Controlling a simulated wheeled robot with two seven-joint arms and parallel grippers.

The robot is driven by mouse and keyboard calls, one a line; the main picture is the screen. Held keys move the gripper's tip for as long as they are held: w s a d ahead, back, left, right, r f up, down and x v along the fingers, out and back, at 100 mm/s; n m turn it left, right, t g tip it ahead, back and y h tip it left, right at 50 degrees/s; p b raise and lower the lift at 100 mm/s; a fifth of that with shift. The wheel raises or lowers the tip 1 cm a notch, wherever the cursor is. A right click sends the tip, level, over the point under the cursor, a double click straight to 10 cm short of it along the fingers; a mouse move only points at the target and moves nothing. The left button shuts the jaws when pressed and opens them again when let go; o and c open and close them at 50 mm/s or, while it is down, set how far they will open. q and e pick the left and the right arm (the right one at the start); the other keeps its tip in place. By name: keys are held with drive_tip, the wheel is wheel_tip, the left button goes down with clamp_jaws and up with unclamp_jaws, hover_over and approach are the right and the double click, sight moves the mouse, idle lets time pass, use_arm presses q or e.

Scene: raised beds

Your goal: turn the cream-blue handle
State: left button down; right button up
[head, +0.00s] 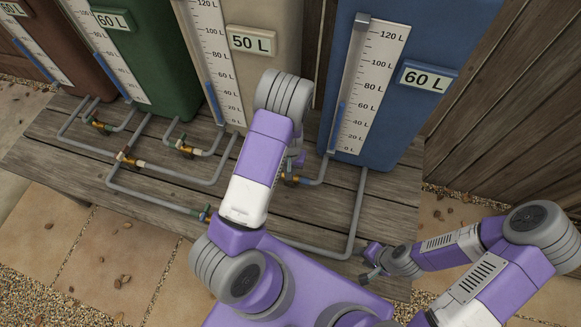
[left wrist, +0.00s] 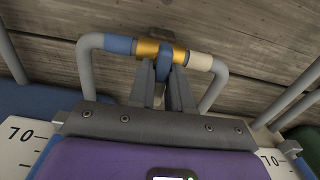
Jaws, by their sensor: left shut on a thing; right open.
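The cream-blue valve sits on a grey pipe between the cream tank (head: 268,70) and the blue tank (head: 400,110). In the left wrist view it has a brass body (left wrist: 148,47) between a blue band (left wrist: 119,45) and a cream band (left wrist: 200,61). Its blue handle (left wrist: 166,62) stands across the pipe. My left gripper (left wrist: 163,80) is shut on this handle, one finger on each side. In the head view my left arm hides most of that gripper; only brass (head: 291,180) of the valve shows. My right gripper (head: 368,273) is open and empty, near the platform's front right.
Other valves sit on the pipes to the left: one (head: 101,124), another (head: 184,148), a junction (head: 124,158) and a front valve (head: 204,213). The green tank (head: 165,60) and brown tank (head: 55,45) stand farther left. Bare planks (head: 330,218) lie around the pipes.

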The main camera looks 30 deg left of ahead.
use_arm(q)
drive_tip(key=n+p, duration=0.1)
drive_tip(key=n, duration=0.2)
drive_tip(key=n+p, duration=0.1)
drive_tip(key=n, duration=0.4)
drive_tip(key=n+p, duration=0.1)
drive_tip(key=n, duration=0.3)
drive_tip(key=shift+n+p, duration=0.3)
drive_tip(key=shift+p, duration=0.05)
drive_tip(key=shift+n+p, duration=0.5)
drive_tip(key=shift+n, duration=1.4)
drive_tip(key=c, duration=1.1)
unclamp_jaws()
